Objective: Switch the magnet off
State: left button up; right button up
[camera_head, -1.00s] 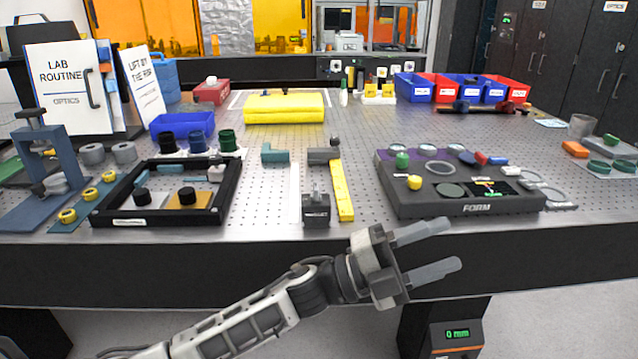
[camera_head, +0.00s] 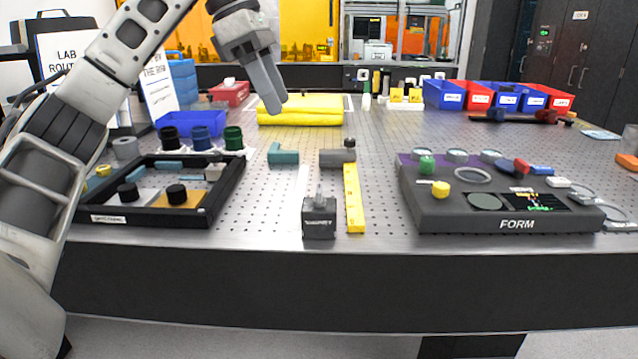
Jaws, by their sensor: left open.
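The magnet (camera_head: 319,221) is a small dark grey block with a "MAGNET" label on its front. It stands near the table's front edge, just left of the yellow ruler. A short grey lever (camera_head: 318,193) sticks up from its top. My left gripper (camera_head: 273,105) is high up and to the left of the magnet, well apart from it, with its fingers pointing down in front of the yellow cloth. It is open and empty; its fingers nearly overlap from this side. My right gripper is out of view.
The yellow ruler (camera_head: 354,200) lies beside the magnet. A black-framed tray (camera_head: 222,195) stands to the left, and the grey FORM instrument (camera_head: 450,222) to the right. A teal block (camera_head: 283,156) and a grey cylinder piece (camera_head: 337,158) lie behind the magnet.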

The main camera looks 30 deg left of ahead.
aim_at(319, 188)
pick_arm(q)
jog(key=b+x, duration=0.5)
jog(key=x, duration=0.9)
jog(key=shift+d+f, duration=0.15)
jog(key=shift+f, duration=0.05)
jog(key=shift+w+d+f, duration=0.1)
jog(key=shift+d+f, duration=0.05)
jog(key=shift+f, duration=0.25)
jog(key=c, duration=0.9)
jog(key=shift+c, duration=0.4)
